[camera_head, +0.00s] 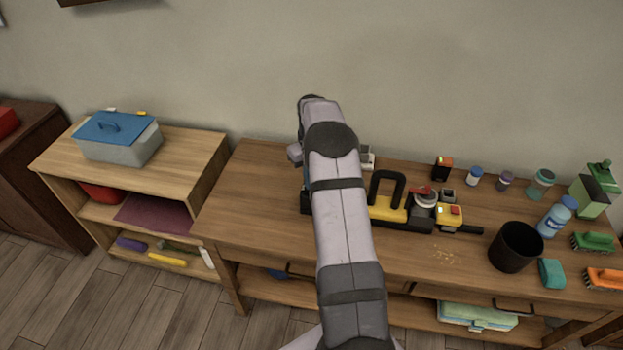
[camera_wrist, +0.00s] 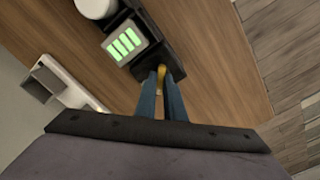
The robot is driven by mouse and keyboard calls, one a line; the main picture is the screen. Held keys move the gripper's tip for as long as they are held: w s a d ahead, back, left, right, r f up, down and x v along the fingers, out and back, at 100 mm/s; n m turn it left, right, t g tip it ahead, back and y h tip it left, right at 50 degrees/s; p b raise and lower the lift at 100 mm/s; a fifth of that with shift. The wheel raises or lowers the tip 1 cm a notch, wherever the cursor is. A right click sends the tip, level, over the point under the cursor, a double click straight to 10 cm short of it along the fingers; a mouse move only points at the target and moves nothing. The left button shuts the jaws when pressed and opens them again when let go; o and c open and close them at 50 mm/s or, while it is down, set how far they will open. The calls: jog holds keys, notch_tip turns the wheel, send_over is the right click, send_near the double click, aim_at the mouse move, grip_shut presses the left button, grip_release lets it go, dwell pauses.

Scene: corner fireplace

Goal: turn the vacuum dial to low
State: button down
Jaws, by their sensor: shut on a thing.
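The vacuum (camera_head: 388,210), yellow and black with a loop handle, lies on the wooden table, partly hidden behind my arm. In the wrist view its black end (camera_wrist: 150,68) carries a panel with green bars (camera_wrist: 123,45). My gripper (camera_wrist: 161,88) has its blue fingers close together around a small yellow part, which appears to be the vacuum dial (camera_wrist: 161,72), at the edge of that black end. Most of the dial is hidden between the fingers, so its setting cannot be read.
A small white device (camera_head: 367,158) stands behind the vacuum. A black cup (camera_head: 515,247), a blue bottle (camera_head: 556,217), brushes and small jars stand at the right. Crumbs (camera_head: 446,254) lie in front of the vacuum. A lower shelf (camera_head: 185,146) with a blue-lidded box (camera_head: 118,140) is at the left.

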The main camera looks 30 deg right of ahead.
jog(key=c, duration=1.8)
grip_release()
jog(key=shift+c, duration=0.2)
jog(key=shift+r+b, duration=1.05)
jog(key=shift+r, duration=2.7)
